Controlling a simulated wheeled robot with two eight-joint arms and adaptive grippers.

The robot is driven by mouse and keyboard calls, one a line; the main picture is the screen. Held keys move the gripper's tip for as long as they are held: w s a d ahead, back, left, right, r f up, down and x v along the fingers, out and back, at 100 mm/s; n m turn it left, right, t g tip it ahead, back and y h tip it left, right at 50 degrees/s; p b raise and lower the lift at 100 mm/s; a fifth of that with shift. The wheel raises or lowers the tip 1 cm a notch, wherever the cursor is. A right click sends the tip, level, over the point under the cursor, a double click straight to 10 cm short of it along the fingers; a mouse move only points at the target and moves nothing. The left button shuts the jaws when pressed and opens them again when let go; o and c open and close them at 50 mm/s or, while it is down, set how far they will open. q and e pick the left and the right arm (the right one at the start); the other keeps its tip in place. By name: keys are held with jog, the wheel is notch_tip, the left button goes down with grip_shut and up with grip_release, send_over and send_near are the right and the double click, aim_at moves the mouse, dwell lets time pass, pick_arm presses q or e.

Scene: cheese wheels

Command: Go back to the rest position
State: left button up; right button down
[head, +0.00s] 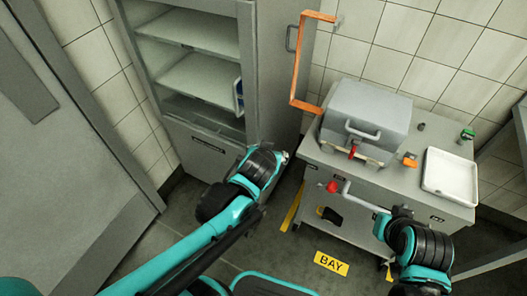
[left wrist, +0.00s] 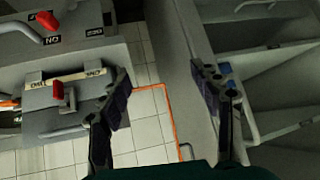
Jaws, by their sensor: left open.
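My left arm reaches in from the left in the head view, and its black-ringed wrist hides most of the left gripper (head: 284,156) in front of the grey cabinet (head: 208,153). In the left wrist view the left gripper (left wrist: 165,90) has its two dark fingers wide apart, with nothing between them. My right arm is at the lower right of the head view, with its wrist beside the front of the grey machine table (head: 375,180). The right gripper (head: 402,212) is barely visible there, and its fingers cannot be made out.
A lidded machine (head: 365,110), an orange bent bar (head: 298,75) and a white tray (head: 450,176) are on the right. Floor shows near the BAY sign (head: 331,263).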

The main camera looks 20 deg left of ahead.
pick_arm(q)
jog(key=shift+s+a, duration=0.15)
dwell(0.4)
jog(key=s+a+r+g+h, duration=0.1)
jog(key=s+a, duration=0.1)
jog(key=s, duration=0.9)
jog(key=shift+a+m+g, duration=0.3)
jog(key=shift+a+g, duration=0.1)
